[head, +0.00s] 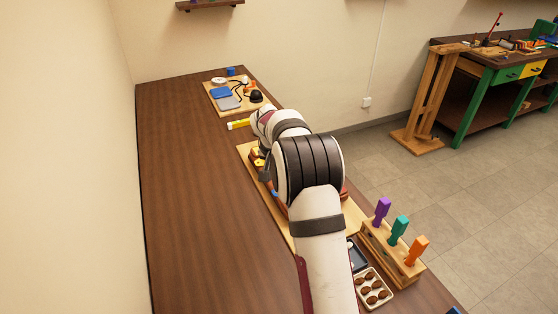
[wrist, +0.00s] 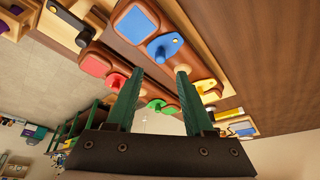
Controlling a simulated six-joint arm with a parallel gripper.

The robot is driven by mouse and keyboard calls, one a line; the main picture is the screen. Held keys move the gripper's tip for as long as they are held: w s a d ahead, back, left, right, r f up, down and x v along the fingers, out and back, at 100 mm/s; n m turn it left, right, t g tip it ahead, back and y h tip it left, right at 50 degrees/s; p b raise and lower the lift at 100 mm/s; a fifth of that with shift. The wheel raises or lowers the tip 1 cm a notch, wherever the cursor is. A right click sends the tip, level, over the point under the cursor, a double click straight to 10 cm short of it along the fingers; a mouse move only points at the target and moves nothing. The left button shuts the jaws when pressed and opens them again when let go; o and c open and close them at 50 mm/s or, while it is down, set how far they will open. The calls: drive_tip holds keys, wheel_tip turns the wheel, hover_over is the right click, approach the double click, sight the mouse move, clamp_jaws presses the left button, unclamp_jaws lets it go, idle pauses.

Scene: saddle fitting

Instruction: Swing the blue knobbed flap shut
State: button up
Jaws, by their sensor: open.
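The blue flap (wrist: 168,43) with its round knob lies on a brown wooden block, beside a blue square pad (wrist: 135,23), in the wrist view. I cannot tell how far it is swung. My gripper (wrist: 157,76) is open, its two green fingers spread with nothing between them. In the picture the fingertips are just below the blue flap, with a wooden peg-like part near the right fingertip. I cannot tell their depth from the flap. In the head view my arm hides most of the wooden board (head: 350,212) and the blue flap.
A red flap (wrist: 115,81) with a red pad (wrist: 96,65), a green flap (wrist: 157,104) and a yellow flap (wrist: 204,85) are close by. In the head view, a rack with coloured handles (head: 394,254) and an egg-like tray (head: 373,291) stand nearer. The table's left side is clear.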

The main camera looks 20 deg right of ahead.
drive_tip(key=v, duration=0.8)
drive_tip(key=shift+s+a, duration=0.1)
drive_tip(key=shift+s, duration=0.05)
